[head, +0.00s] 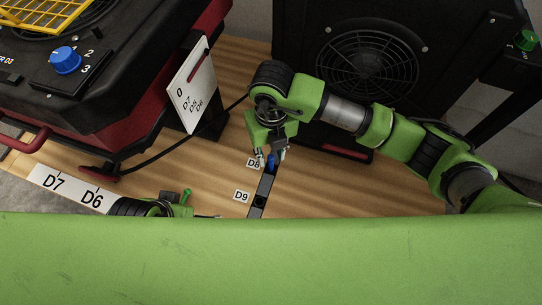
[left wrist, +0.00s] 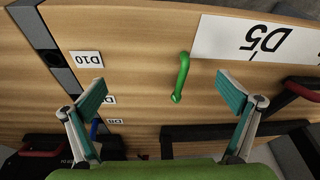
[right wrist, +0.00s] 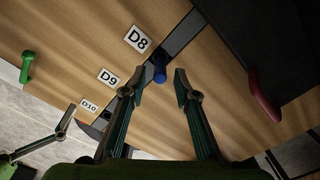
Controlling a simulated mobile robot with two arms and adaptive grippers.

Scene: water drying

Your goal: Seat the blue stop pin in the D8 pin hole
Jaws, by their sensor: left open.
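The blue stop pin (head: 271,160) stands on the dark strip (head: 258,200) beside the D8 label (head: 254,163). In the right wrist view the pin (right wrist: 159,73) sticks up from the strip, at the D8 position; its depth in the hole cannot be told. My right gripper (head: 270,156) is over it, with open fingers (right wrist: 160,82) apart on either side of the pin. My left gripper (left wrist: 168,92) is open and empty above the bench, near a green handle (left wrist: 182,78); in the head view my green body partly hides it.
The D9 label (head: 242,196) and D10 label (right wrist: 89,106) line the strip. A black fan unit (head: 367,67) stands behind, a black and red machine (head: 110,85) at left with a hanging white card (head: 190,92). A black cable crosses the wooden bench.

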